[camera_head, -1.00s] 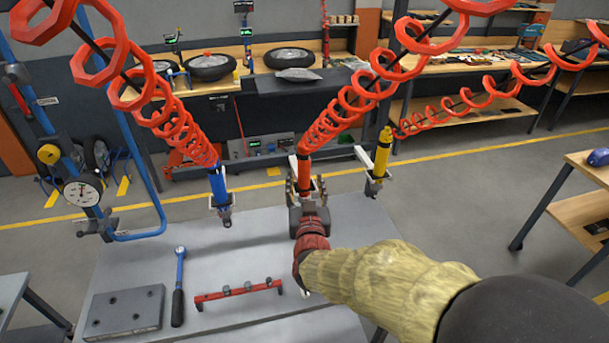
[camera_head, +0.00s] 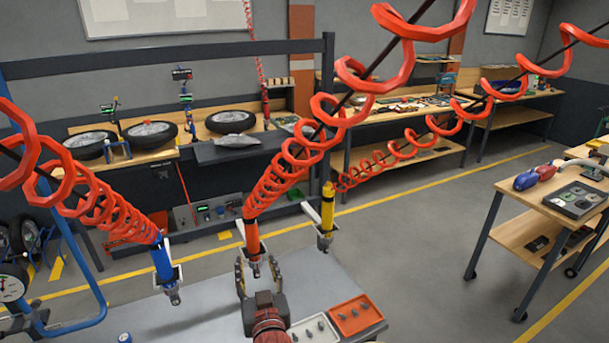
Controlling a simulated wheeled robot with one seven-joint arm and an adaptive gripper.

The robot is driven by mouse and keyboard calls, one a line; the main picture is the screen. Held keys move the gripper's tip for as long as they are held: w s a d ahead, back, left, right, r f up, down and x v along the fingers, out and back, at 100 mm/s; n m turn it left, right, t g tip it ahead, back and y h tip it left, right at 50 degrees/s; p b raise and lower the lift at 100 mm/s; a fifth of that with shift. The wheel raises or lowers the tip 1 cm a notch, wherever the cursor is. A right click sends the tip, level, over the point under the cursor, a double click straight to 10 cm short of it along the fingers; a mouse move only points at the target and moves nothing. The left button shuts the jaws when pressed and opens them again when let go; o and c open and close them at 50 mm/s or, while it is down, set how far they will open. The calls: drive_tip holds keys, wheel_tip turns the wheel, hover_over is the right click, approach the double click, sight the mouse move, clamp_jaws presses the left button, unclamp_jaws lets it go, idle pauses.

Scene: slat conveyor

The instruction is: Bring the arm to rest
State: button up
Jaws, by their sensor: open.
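My gripper (camera_head: 257,268) is at the bottom centre, above the grey bench (camera_head: 206,318), with its fingers pointing away from me. Its two fingers are apart. The lower tip of the orange hanging tool (camera_head: 252,238) shows between them in the picture. I cannot tell whether they touch it or how far apart in depth they are. Only the dark red wrist part of my arm shows behind the gripper; the rest is below the picture.
A blue tool (camera_head: 162,262) hangs left and a yellow one (camera_head: 327,212) right, with red coiled hoses overhead. An orange tray (camera_head: 357,316) and a white tray (camera_head: 315,331) hold small parts. A wooden cart (camera_head: 551,198) stands right, beyond open floor.

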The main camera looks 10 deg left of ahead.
drive_tip(key=s+a+f+n+g, duration=0.15)
drive_tip(key=s+f+g, duration=0.35)
drive_tip(key=f, duration=0.5)
drive_tip(key=s+d+f+g, duration=0.3)
drive_tip(key=s+d+g, duration=0.15)
drive_tip(key=s, duration=0.25)
drive_tip(key=s+d+r+m+h+b, duration=0.1)
drive_tip(key=s+d+r, duration=0.3)
drive_tip(key=d, duration=0.7)
drive_tip(key=s+d+r+m+h+b, duration=0.1)
drive_tip(key=s+d+r+m+h, duration=0.1)
drive_tip(key=d, duration=0.9)
drive_tip(key=s+d+r+m+h, duration=0.2)
drive_tip(key=s+d+r, duration=0.4)
drive_tip(key=d, duration=0.5)
drive_tip(key=shift+s+d+r+g+h+b, duration=0.15)
drive_tip(key=shift+s+g+h+b, duration=0.3)
drive_tip(key=shift+h, duration=0.15)
drive_tip(key=shift+m, duration=0.25)
